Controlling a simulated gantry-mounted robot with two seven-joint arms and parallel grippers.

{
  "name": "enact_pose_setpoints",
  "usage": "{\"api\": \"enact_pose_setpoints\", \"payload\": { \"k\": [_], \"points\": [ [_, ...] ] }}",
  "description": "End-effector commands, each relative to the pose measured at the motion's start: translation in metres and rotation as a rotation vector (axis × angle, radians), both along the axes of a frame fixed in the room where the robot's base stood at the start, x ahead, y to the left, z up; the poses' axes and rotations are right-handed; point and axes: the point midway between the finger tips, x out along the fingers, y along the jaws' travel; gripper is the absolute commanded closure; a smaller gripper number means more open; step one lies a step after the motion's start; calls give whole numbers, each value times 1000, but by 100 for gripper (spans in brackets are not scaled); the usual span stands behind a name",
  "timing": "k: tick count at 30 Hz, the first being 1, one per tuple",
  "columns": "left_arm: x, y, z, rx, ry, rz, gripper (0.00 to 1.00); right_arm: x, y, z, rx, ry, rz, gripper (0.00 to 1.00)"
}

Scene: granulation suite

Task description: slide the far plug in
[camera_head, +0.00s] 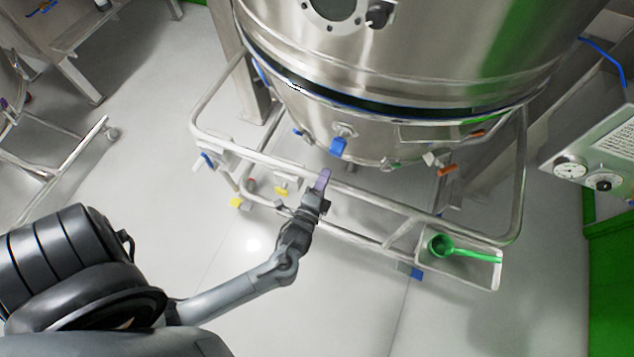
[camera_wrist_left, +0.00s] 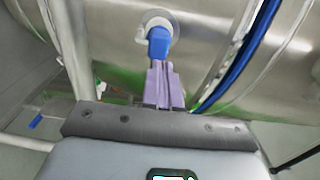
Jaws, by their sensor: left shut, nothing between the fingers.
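A blue part (camera_head: 338,147) stands out from a round metal fitting on the lower wall of the steel vessel (camera_head: 400,60). It also shows in the left wrist view (camera_wrist_left: 159,42), straight ahead of my fingertips. I cannot tell whether it is the far plug; no other plug is clearly recognisable. My left gripper (camera_head: 322,180) has purple fingers, shut and empty, above the front rail and short of the blue part in the head view. In the left wrist view its fingertips (camera_wrist_left: 161,72) overlap the blue part's lower end, so contact cannot be told. My right gripper is out of view.
A tubular steel frame (camera_head: 375,200) runs around the vessel's front. A tray (camera_head: 496,277) with a green scoop (camera_head: 447,246) is at its right corner. An orange-handled valve (camera_head: 447,169) sits right of the blue part. A gauge box (camera_head: 595,150) stands at right.

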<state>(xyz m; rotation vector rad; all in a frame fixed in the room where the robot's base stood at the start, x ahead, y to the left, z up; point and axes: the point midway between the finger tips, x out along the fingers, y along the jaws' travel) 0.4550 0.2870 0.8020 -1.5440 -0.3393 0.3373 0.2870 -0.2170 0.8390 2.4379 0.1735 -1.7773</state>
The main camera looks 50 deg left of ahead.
Motion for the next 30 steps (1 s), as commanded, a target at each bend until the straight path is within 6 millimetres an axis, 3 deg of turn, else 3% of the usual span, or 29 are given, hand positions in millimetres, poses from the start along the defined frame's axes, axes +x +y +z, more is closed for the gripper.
{"api": "enact_pose_setpoints", "payload": {
  "k": [6,12,26,30],
  "points": [
    [31,14,-1,0,0,0,100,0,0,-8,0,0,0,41],
    [46,21,-1,0,1,1,100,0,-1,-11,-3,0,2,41],
    [50,23,0,0,1,0,100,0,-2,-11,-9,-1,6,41],
    [52,35,1,3,3,16,100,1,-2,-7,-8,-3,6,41]
  ]
}}
